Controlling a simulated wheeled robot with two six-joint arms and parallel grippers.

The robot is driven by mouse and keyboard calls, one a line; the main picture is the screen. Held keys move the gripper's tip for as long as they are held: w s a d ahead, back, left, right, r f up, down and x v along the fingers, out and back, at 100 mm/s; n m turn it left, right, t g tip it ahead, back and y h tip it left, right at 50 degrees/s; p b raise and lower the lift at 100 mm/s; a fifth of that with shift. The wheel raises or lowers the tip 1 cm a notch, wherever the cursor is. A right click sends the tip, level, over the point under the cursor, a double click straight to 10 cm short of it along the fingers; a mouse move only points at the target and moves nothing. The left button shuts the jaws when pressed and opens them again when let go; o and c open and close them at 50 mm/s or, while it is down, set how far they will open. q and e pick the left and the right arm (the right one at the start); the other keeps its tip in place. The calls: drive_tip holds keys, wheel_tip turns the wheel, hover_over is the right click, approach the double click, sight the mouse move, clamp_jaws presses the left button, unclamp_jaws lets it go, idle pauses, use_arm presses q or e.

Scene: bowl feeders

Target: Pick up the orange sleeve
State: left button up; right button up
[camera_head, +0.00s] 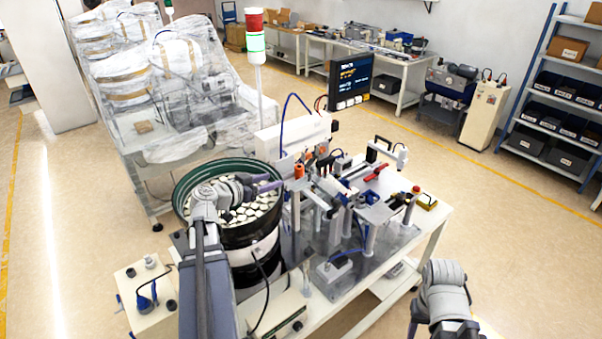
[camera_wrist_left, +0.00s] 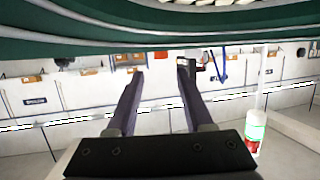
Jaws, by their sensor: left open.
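A small orange sleeve (camera_head: 298,171) stands upright at the feeder's outlet, just right of the bowl rim in the head view. My left gripper (camera_head: 276,183) is over the right part of the bowl, with its fingers pointing right toward the sleeve and a short gap between them. In the left wrist view the two fingers (camera_wrist_left: 160,68) are apart with nothing between them.
The green-rimmed bowl feeder (camera_head: 183,184) holds many pale parts under my left arm. Its rim crosses the top of the wrist view (camera_wrist_left: 60,48). The assembly fixture, with posts and a red lever (camera_head: 376,172), crowds the table (camera_head: 432,222) to the right. A signal tower (camera_head: 256,50) rises behind.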

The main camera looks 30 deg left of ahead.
sight(296, 172)
use_arm(q)
drive_tip(key=b+x, duration=0.3)
drive_tip(key=x, duration=0.9)
drive_tip(key=shift+w+f+b, duration=0.1)
drive_tip(key=shift+f+b, duration=0.05)
drive_tip(key=shift+b, duration=0.15)
clamp_jaws()
